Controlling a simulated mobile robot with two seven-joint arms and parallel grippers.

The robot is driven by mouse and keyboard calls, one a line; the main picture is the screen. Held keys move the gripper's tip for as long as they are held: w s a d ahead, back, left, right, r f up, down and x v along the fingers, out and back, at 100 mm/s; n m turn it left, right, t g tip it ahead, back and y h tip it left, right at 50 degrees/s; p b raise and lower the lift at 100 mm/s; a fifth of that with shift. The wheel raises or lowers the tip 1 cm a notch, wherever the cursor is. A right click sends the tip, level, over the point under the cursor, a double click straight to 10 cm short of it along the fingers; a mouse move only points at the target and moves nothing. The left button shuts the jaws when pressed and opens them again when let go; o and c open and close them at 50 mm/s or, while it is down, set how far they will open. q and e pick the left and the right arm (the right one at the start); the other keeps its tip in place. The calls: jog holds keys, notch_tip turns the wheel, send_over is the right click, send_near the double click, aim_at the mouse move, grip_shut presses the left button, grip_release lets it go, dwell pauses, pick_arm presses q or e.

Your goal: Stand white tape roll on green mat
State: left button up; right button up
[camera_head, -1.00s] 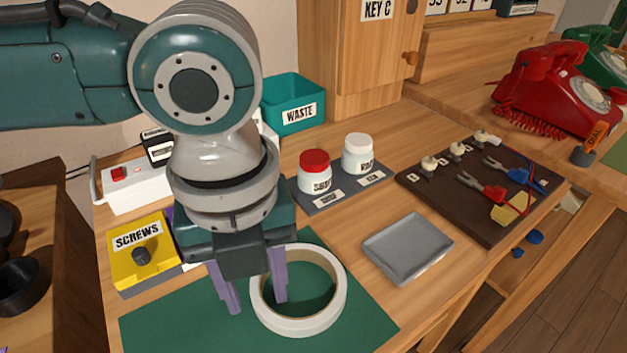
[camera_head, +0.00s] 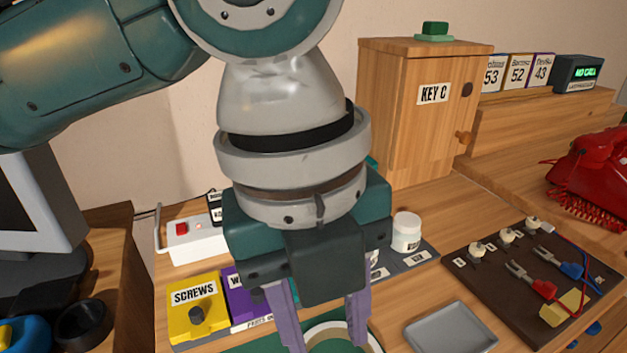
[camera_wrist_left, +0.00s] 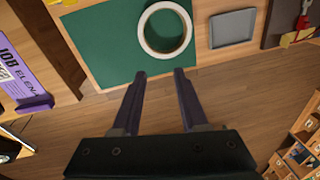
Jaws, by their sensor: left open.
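The white tape roll (camera_head: 328,326) lies flat on the green mat (camera_head: 232,346), cut off by the bottom edge of the head view. In the left wrist view the whole roll (camera_wrist_left: 165,53) shows as a ring on the mat's right part, and the mat (camera_wrist_left: 112,50) shows through its hole. My left gripper (camera_head: 322,322) is open and empty, pointing down above the bench. In the left wrist view its fingertips (camera_wrist_left: 160,74) are apart, clear of the roll and just short of the bench edge. My right gripper is not in view.
A grey metal tray (camera_head: 450,330) sits right of the mat.

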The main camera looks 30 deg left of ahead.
pick_arm(q)
jog(key=s+d+f+n+t+h, duration=0.1)
jog(key=s+d+n+h, duration=0.15)
jog(key=d+n, duration=0.25)
jog(key=s+a+f+n+y, duration=0.1)
jog(key=s+a+n, duration=0.1)
jog(key=a+n, duration=0.2)
jog(key=s+a+f+n+t+y, duration=0.1)
jog(key=s+a+f+n, duration=0.1)
jog(key=a+n, duration=0.3)
jog(key=s+a+f+n+t+y, duration=0.1)
jog(key=a+n, duration=0.4)
jog(key=n, duration=0.6)
jog(key=shift+s+a+f+y, duration=0.1)
jog(key=shift+s+f+y, duration=0.15)
jog(key=shift+s, duration=0.45)
jog(key=shift+s+f+y, duration=0.1)
jog(key=shift+s+f, duration=0.15)
jog(key=shift+s, duration=0.45)
